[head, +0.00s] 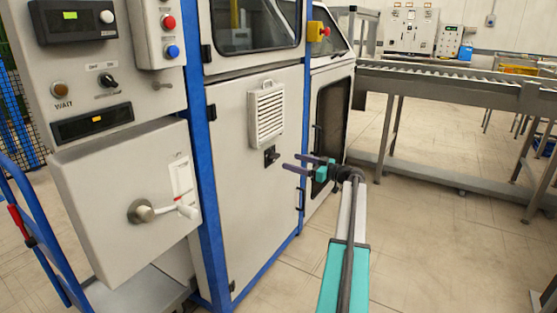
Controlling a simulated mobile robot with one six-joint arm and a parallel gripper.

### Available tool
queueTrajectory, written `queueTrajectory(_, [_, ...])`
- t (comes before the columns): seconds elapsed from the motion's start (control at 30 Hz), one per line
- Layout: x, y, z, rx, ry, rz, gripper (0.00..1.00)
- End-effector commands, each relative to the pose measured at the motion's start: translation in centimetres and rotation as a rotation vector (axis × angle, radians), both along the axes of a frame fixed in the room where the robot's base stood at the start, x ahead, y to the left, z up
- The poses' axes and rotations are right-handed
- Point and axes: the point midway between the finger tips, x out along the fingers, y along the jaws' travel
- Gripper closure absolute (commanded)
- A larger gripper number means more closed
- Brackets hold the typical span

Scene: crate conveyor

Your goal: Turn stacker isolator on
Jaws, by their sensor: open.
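A black rotary switch (271,157) sits on the pale cabinet door (250,205), below a louvred vent. Its knob looks tilted; its labels are too small to read. My gripper (290,161) is open and empty, its two purple fingers pointing left towards this switch. The fingertips appear just right of the switch, with a gap in the picture; the true distance is hard to tell. I cannot read which of the two is named the stacker isolator.
A control panel (110,60) with buttons and small displays is at upper left. A roller conveyor (450,78) runs at right. A blue trolley (45,235) stands at left. The floor at lower right is clear.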

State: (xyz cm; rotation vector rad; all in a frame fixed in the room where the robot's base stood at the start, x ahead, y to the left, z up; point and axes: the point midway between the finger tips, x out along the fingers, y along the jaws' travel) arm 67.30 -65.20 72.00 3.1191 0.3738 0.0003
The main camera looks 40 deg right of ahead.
Motion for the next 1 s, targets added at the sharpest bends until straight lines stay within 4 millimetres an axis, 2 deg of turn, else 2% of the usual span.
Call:
queueTrajectory(0.3, [4.7,1.1,-0.1,-0.001,0.0,0.003,0.3])
queueTrajectory(0.5, [7.0,1.7,-0.1,-0.001,0.0,0.002,0.3])
queueTrajectory(0.7, [8.1,2.0,0.0,-0.001,0.0,0.001,0.3])
queueTrajectory(1.0, [8.3,2.1,0.0,0.0,0.0,0.001,0.3])
